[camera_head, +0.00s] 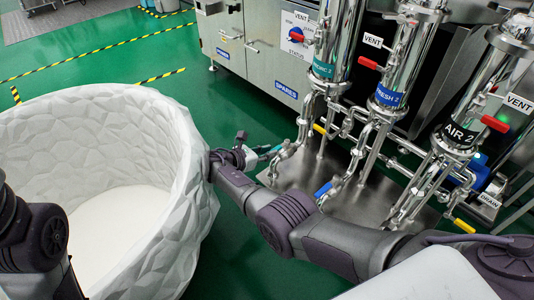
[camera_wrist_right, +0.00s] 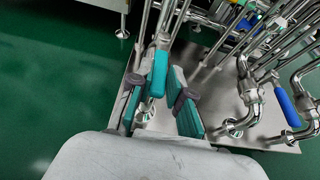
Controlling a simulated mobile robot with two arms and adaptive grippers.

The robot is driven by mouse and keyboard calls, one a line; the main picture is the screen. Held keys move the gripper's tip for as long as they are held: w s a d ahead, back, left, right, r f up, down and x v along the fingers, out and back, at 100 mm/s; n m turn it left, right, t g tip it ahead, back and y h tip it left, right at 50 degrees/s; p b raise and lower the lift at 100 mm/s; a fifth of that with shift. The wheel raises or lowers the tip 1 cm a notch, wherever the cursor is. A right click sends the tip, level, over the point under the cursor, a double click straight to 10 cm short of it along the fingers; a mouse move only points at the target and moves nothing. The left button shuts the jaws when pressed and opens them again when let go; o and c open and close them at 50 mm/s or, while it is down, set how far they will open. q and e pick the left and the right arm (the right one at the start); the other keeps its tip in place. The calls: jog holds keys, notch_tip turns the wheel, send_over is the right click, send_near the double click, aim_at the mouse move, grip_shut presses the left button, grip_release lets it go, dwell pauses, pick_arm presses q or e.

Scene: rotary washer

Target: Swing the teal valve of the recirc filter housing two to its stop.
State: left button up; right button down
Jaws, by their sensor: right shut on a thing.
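The recirc filter housing two (camera_head: 340,35) is a polished steel cylinder with a teal label, left of the other housings in the head view. Its teal valve handle (camera_wrist_right: 158,72) shows in the wrist view, pointing down between the fingers. My right gripper (camera_wrist_right: 160,92) has grey fingers with teal parts on either side and is shut on the handle. In the head view the right gripper (camera_head: 262,154) is small and partly hidden by its own wrist, low and left of the housing's pipes. My left gripper is out of view; only links of that arm show.
A large white faceted tub (camera_head: 180,130) stands close left of my right arm. The fresh housing (camera_head: 400,50) and air housing (camera_head: 490,85) stand to the right. A blue handle (camera_head: 323,190) and yellow handle (camera_head: 464,226) sit low among the pipes. Green floor is clear behind the tub.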

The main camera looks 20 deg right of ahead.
jog(key=shift+w, duration=0.1)
jog(key=c, duration=1.1)
grip_release()
notch_tip(320, 180, up, 10)
